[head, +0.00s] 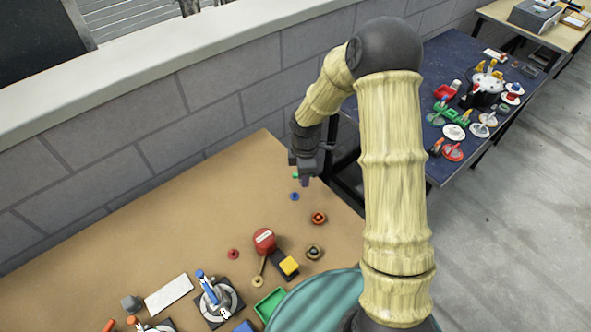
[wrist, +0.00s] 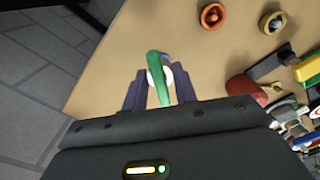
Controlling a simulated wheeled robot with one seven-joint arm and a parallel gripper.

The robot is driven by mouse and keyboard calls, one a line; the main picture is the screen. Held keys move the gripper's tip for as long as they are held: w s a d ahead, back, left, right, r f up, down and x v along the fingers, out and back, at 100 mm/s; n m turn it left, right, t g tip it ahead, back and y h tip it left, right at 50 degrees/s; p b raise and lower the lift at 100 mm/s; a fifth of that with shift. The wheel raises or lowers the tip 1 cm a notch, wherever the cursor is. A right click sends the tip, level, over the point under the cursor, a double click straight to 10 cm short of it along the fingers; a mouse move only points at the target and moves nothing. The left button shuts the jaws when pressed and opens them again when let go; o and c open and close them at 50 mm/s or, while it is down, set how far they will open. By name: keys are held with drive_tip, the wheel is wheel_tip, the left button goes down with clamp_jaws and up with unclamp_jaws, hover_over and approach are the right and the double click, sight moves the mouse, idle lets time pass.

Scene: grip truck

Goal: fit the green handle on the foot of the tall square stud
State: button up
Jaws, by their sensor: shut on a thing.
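My gripper (head: 305,182) is over the far right part of the brown table, near its edge. In the wrist view my gripper (wrist: 159,92) is shut on the green handle (wrist: 160,82), a long rounded piece lying between the two dark fingers. A white round part shows behind the handle, and a bit of blue beside its far end; I cannot tell whether these belong to it. In the head view only a small bit of the green handle (head: 295,176) shows beside the fingers. I cannot make out the tall square stud for certain in either view.
A small blue piece (head: 294,196) lies on the table (head: 160,230) near my gripper. The table's far left is clear.

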drive_tip(key=d+f+m, duration=0.1)
drive_tip(key=d+m, duration=0.1)
drive_tip(key=m, duration=0.3)
drive_tip(key=s+d+f+m, duration=0.1)
drive_tip(key=d+f+m, duration=0.1)
drive_tip(key=m, duration=0.4)
drive_tip(key=d+f+m, duration=0.2)
drive_tip(key=d+m, duration=0.1)
drive_tip(key=m, duration=0.2)
drive_tip(key=shift+s, duration=0.15)
drive_tip(key=shift+d+f+m, duration=0.15)
drive_tip(key=shift+d+m, duration=0.1)
drive_tip(key=shift+m, duration=0.75)
drive_tip(key=shift+d, duration=0.1)
